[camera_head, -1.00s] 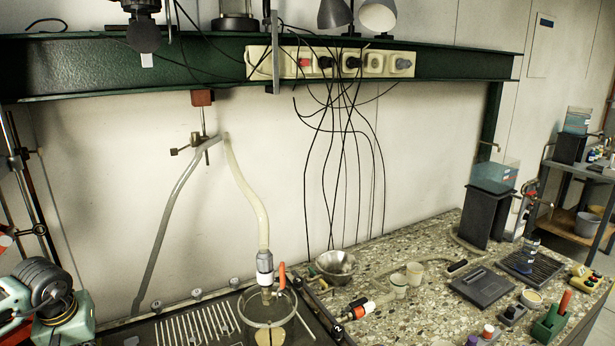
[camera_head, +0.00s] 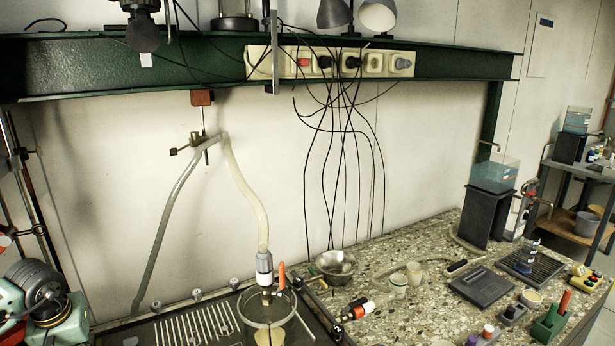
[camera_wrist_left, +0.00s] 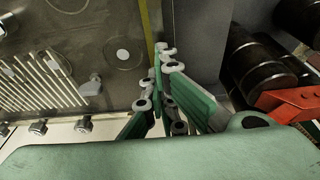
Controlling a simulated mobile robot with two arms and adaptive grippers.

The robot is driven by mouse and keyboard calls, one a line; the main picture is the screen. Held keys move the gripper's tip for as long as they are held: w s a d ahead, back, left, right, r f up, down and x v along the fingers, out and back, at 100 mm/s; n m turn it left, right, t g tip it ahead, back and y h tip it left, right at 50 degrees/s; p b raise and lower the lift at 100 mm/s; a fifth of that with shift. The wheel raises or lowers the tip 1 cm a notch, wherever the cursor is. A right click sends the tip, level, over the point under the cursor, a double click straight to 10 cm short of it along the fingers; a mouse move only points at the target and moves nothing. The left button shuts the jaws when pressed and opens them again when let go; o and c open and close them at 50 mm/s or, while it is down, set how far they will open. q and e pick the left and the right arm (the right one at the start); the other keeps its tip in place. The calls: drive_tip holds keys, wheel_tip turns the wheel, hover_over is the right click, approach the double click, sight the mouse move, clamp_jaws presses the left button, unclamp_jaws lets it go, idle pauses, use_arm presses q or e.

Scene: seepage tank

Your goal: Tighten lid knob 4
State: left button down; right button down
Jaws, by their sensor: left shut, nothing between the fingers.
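Several small metal lid knobs, one of them here (camera_head: 197,293), stand in a row along the back edge of a dark slotted lid (camera_head: 172,332) in the head view. The knobs carry no readable numbers, so I cannot tell which is knob 4. In the left wrist view a knob (camera_wrist_left: 38,127) and others line the lid's edge at the lower left. My left gripper (camera_wrist_left: 166,52) has green fingers, shut and empty, near the lid's edge. In the head view only part of my left arm shows at the lower left; its fingertips are not visible. My right gripper is out of view.
A metal bowl (camera_head: 335,266), cups (camera_head: 413,272) and a dark tray (camera_head: 483,286) lie on the speckled bench. Black cylinders (camera_wrist_left: 262,70) are close right of the fingers.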

use_arm(q)
drive_tip(key=shift+s+a+f, duration=0.1)
drive_tip(key=shift+s+a, duration=0.2)
drive_tip(key=shift+a, duration=0.3)
drive_tip(key=shift+a, duration=0.15)
drive_tip(key=shift+s, duration=0.1)
drive_tip(key=shift+s, duration=0.3)
wheel_tip(320, 180, up, 6)
drive_tip(key=p, duration=0.4)
idle(0.3)
drive_tip(key=shift+w, duration=0.1)
